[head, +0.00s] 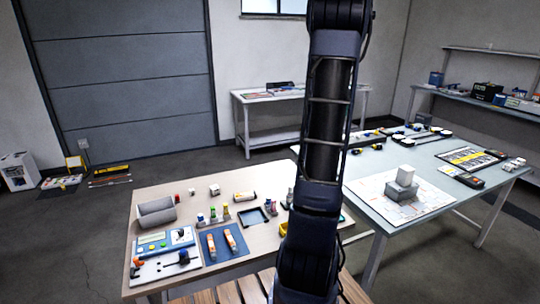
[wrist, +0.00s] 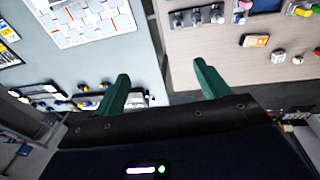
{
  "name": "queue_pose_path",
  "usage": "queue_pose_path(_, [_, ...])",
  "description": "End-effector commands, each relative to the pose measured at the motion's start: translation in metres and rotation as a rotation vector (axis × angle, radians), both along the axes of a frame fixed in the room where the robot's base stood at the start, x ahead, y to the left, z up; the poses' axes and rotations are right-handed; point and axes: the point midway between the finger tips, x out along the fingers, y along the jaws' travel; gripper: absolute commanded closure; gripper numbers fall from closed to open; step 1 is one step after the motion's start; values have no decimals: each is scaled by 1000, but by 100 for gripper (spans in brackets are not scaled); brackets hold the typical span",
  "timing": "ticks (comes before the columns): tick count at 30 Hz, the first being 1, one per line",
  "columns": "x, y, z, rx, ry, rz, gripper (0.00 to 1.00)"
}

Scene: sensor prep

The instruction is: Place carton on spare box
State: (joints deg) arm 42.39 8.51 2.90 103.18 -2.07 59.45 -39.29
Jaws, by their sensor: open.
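In the head view a small white carton (head: 406,173) rests on top of a grey box (head: 401,191), which looks like the spare box. The grey box stands on a white printed sheet (head: 375,205) on the right table. My gripper (wrist: 160,85) shows in the wrist view with its two green fingers spread wide and nothing between them. It is above the gap between the two tables, apart from the carton and box. Neither carton nor box shows in the wrist view. My gripper does not show in the head view.
The left wooden table (head: 160,192) holds a grey bin (head: 157,212), a blue mat (head: 238,249) and several small items. The right table (head: 455,205) also carries a yellow-black panel (head: 470,158) and tools along its back. My arm hides part of both tables.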

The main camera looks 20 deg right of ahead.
Motion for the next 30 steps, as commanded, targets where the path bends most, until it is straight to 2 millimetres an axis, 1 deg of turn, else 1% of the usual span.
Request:
queue_pose_path(1, [-1, 28, 10, -7, -12, 8, 26])
queue_pose_path(2, [-3, 42, 14, -8, -19, 6, 26])
queue_pose_path(3, [-5, 61, 20, -10, -28, 7, 26])
queue_pose_path(5, [-10, 89, 26, -12, -41, 8, 26])
queue_pose_path(6, [-14, 107, 31, -13, -51, 9, 26])
queue_pose_path(8, [-21, 133, 36, -14, -65, 9, 26])
queue_pose_path(9, [-27, 151, 39, -14, -75, 8, 26])
queue_pose_path(11, [-36, 176, 43, -13, -91, 9, 26])
queue_pose_path(12, [-43, 192, 45, -11, -100, 9, 26])
queue_pose_path(14, [-54, 215, 47, -9, -116, 10, 26])
queue_pose_path(15, [-62, 230, 48, -7, -126, 10, 26])
queue_pose_path(17, [-75, 252, 48, -3, -141, 10, 26])
queue_pose_path(18, [-84, 266, 48, 0, -151, 12, 26])
queue_pose_path(20, [-98, 286, 47, 7, -167, 12, 26])
queue_pose_path(21, [-108, 298, 46, 12, -177, 12, 26])
queue_pose_path(24, [-133, 327, 41, 25, -202, 13, 26])
queue_pose_path(30, [-186, 373, 24, 61, -250, 17, 26])
